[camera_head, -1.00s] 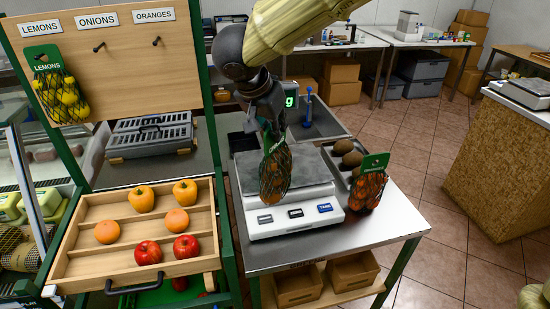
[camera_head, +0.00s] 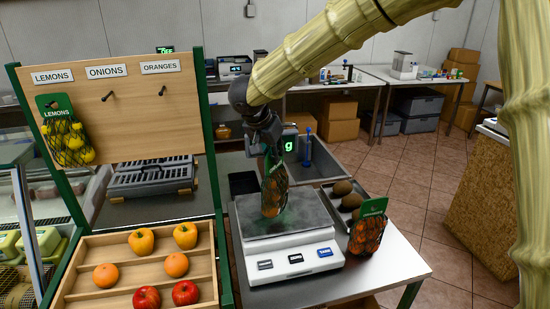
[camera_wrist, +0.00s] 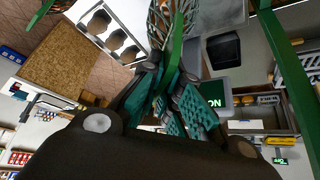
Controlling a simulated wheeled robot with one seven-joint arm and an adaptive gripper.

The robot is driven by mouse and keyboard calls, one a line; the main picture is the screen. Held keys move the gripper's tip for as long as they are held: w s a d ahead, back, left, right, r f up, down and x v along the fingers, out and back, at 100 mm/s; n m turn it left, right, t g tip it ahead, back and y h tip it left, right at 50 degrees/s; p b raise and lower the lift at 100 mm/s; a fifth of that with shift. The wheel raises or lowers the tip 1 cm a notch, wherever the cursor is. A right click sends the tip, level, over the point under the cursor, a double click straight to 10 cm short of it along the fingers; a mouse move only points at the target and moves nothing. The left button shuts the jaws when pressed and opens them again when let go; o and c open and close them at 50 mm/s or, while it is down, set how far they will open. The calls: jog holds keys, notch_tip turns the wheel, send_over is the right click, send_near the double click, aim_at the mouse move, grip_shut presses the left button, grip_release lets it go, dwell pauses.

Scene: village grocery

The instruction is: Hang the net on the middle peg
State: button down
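The net (camera_head: 274,192), with orange-brown produce and a green header, hangs from my gripper (camera_head: 266,146) over the scale's plate. In the wrist view, my gripper (camera_wrist: 165,100) has its teal-padded fingers on either side of the green header (camera_wrist: 174,70), with netting (camera_wrist: 172,20) beyond. I cannot tell whether the net's bottom touches the plate. The wooden board (camera_head: 135,125) stands at the left. Its middle peg (camera_head: 107,96), under the ONIONS sign (camera_head: 106,70), is bare. The right peg (camera_head: 162,90) under ORANGES is bare too. A lemon net (camera_head: 66,140) hangs under LEMONS.
The scale (camera_head: 295,256) stands on a metal table, with another netted bag (camera_head: 367,232) and a tray of brown produce (camera_head: 345,190) at its right. A wooden crate (camera_head: 85,246) of peppers and fruit sits below the board. A grey slotted crate (camera_head: 150,178) lies behind.

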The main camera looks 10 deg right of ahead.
aim_at(275, 182)
jog(key=shift+w+d, duration=0.15)
jog(key=shift+w, duration=0.65)
jog(key=shift+f+p, duration=0.55)
jog(key=shift+f, duration=0.35)
jog(key=shift+p, duration=0.55)
jog(key=shift+f+p, duration=0.5)
jog(key=shift+f, duration=0.15)
jog(key=shift+f, duration=0.15)
jog(key=c, duration=1.6)
grip_release()
jog(key=shift+c, duration=0.2)
jog(key=shift+f+b, duration=0.35)
jog(key=shift+b, duration=0.95)
